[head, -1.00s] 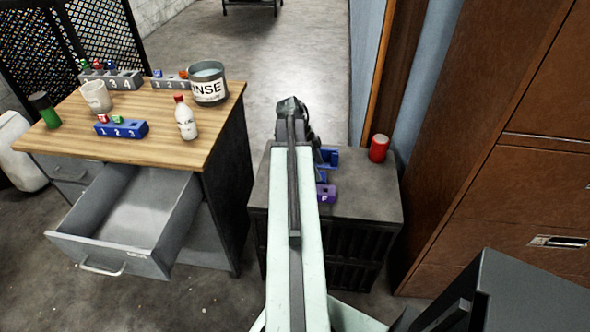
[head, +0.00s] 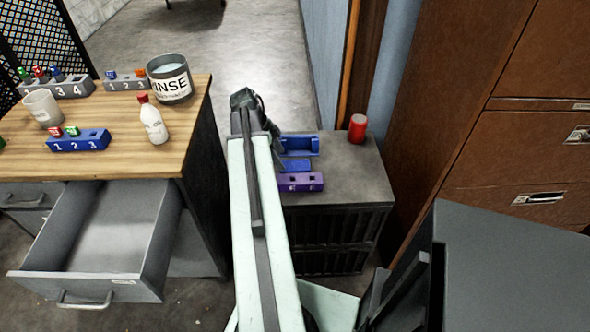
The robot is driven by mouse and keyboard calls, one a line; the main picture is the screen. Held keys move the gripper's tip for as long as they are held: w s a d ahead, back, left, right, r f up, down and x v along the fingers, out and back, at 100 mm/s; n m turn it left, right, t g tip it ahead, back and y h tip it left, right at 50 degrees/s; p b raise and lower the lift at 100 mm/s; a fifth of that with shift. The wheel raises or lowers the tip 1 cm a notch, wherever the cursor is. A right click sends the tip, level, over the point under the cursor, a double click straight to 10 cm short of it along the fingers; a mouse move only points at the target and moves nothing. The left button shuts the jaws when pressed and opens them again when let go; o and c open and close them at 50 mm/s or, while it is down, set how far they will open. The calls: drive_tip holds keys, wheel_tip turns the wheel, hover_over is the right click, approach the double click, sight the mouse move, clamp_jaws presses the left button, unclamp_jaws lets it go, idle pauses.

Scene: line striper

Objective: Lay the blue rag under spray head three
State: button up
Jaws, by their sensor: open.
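My gripper (head: 246,98) shows from behind at the far end of my pale arm, between the wooden bench and the low dark cabinet. Its jaws are open, and nothing shows held in it; the fingertips are mostly hidden. A small flat blue piece (head: 295,165) lies on the low cabinet, right of my gripper, between a blue open holder (head: 300,145) and a purple block (head: 300,182). I cannot tell whether this piece is the blue rag. I cannot make out a spray head three in this view.
The wooden bench (head: 110,153) carries a RINSE bucket (head: 169,80), a white bottle (head: 153,122), a cup (head: 42,108) and numbered racks. Its drawer (head: 105,235) stands open. A red can (head: 357,129) stands on the low cabinet (head: 355,178). Brown cabinets (head: 510,140) close the right side.

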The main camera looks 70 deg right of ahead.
sight(286, 165)
drive_tip(key=b+x, duration=0.3)
drive_tip(key=x, duration=0.1)
drive_tip(key=shift+s+f, duration=0.2)
drive_tip(key=shift+f, duration=0.05)
drive_tip(key=shift+r, duration=0.25)
drive_tip(key=c, duration=1.2)
drive_tip(key=shift+o, duration=0.2)
wheel_tip(286, 165, up, 10)
drive_tip(key=p, duration=1)
